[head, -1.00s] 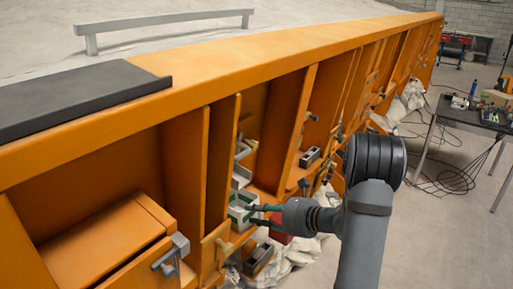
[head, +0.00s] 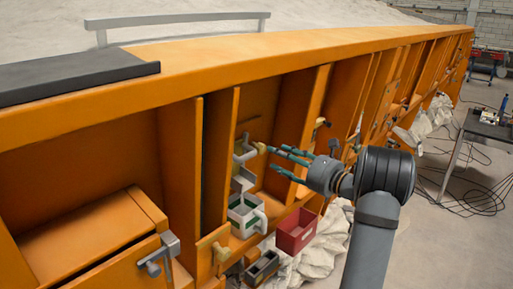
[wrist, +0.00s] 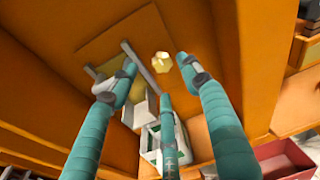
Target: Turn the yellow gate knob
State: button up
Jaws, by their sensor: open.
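The yellow gate knob (head: 260,148) sticks out at the top of a grey chute (head: 243,178) in an orange bay. In the wrist view it is a pale yellow faceted knob (wrist: 161,62) near the top centre. My gripper (head: 278,162) is open, with its teal fingers spread and pointing left at the knob. In the wrist view the fingertips (wrist: 157,76) lie around the knob's outline, with two at the sides and one below. I cannot tell whether any finger touches it. Nothing is held.
Orange upright ribs (head: 220,165) flank the bay. A grey bin (head: 261,270) sits lower down.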

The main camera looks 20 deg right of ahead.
aim_at(263, 148)
jog(key=p+x, duration=0.2)
jog(key=x, duration=0.5)
jog(key=shift+w, duration=0.2)
jog(key=shift+w+a+f, duration=0.15)
jog(key=shift+w+a, duration=0.05)
jog(key=shift+w, duration=0.3)
jog(key=shift+c, duration=0.6)
jog(key=c, duration=1)
